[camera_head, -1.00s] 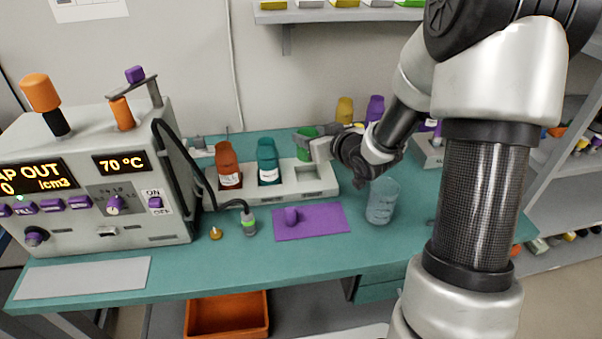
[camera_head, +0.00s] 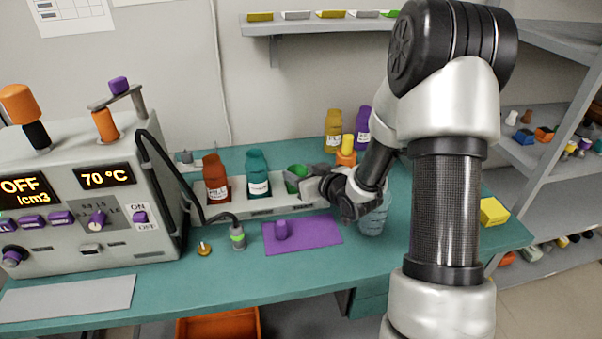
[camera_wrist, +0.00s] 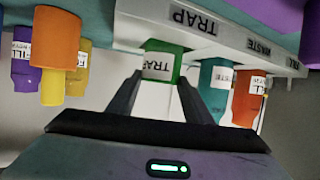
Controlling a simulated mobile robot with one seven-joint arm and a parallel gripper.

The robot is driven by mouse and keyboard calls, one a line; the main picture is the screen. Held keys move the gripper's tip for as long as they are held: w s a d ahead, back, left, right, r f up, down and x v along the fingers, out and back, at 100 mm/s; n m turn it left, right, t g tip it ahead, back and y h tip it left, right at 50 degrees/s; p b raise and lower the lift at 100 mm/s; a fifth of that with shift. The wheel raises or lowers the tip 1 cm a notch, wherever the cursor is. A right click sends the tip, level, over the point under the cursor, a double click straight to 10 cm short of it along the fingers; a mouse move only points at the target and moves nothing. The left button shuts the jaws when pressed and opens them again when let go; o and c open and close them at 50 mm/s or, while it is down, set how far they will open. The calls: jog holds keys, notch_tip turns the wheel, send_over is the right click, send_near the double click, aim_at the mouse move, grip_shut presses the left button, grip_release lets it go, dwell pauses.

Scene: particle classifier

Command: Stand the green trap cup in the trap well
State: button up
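The green trap cup (camera_head: 292,184) is upright at the right end of the pale rack (camera_head: 262,208), at the trap well. In the wrist view, which is upside down, the cup (camera_wrist: 163,66) with its TRAP label is between my two fingertips. The fingers appear to touch its sides. Its base is hidden behind the edge of the rack (camera_wrist: 225,32) marked TRAP, so I cannot tell if it is fully seated. My gripper (camera_head: 306,180) comes at it from the right; it also shows in the wrist view (camera_wrist: 161,80).
A red-brown bottle (camera_head: 215,178) and a teal bottle (camera_head: 258,173) stand in the rack, left of the cup. A clear beaker (camera_head: 373,222) is close by my wrist. A purple mat (camera_head: 310,236) lies in front. Yellow and purple bottles stand behind; the instrument (camera_head: 90,190) is left.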

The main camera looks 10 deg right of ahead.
jog(key=o, duration=0.4)
jog(key=shift+o, duration=0.2)
jog(key=shift+r, duration=0.1)
jog(key=shift+s+r+p, duration=0.1)
jog(key=shift+r+p, duration=0.1)
jog(key=shift+p, duration=0.15)
jog(key=p+v, duration=0.1)
jog(key=v, duration=1)
jog(key=shift+s, duration=0.4)
jog(key=shift+d, duration=0.1)
